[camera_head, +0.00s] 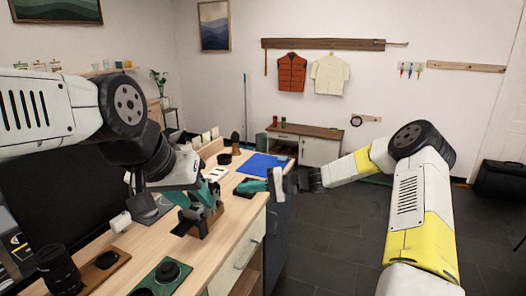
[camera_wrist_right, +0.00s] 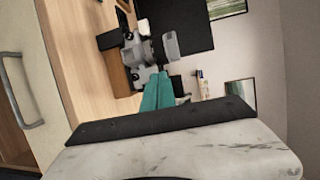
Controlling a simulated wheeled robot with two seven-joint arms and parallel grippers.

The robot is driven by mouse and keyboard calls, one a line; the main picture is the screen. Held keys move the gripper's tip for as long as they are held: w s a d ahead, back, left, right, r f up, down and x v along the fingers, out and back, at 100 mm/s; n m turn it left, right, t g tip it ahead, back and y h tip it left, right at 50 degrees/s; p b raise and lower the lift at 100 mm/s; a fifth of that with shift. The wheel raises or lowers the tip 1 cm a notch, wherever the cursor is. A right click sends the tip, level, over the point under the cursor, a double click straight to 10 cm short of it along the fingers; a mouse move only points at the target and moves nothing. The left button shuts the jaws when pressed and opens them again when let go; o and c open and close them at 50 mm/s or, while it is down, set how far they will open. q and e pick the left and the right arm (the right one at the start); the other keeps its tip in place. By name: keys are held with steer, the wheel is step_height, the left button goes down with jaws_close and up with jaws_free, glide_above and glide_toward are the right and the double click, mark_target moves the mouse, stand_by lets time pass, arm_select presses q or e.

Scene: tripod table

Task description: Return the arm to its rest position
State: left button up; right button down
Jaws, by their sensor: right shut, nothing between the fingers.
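My right arm comes in from the right in the head view, with a white and yellow forearm. My right gripper (camera_head: 270,183) is at the right edge of the table, over or just beside it; the exact height is hard to tell. Its teal fingers (camera_wrist_right: 160,92) are together and empty in the right wrist view. My left arm comes in from the left. My left gripper (camera_head: 197,197), with teal parts, hangs over the table close to a wooden block with dark parts (camera_head: 207,217). Whether its fingers are apart or hold anything is unclear.
A cabinet (camera_head: 318,152) stands at the back wall.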

steer(key=s+d+r+t+h, duration=0.2)
steer(key=s+d+r+h, duration=0.2)
steer(key=s+d, duration=0.3)
steer(key=s+d+r+n+t+h, duration=0.1)
steer(key=s+d+r+h, duration=0.4)
steer(key=s, duration=0.9)
steer(key=s+d+r+t+h, duration=0.2)
steer(key=s+d+r+h, duration=0.3)
steer(key=s+d+r, duration=0.3)
steer(key=s+d, duration=0.1)
steer(key=s, duration=0.2)
steer(key=shift+d+r+n+t, duration=0.25)
steer(key=shift+d+n+t, duration=0.05)
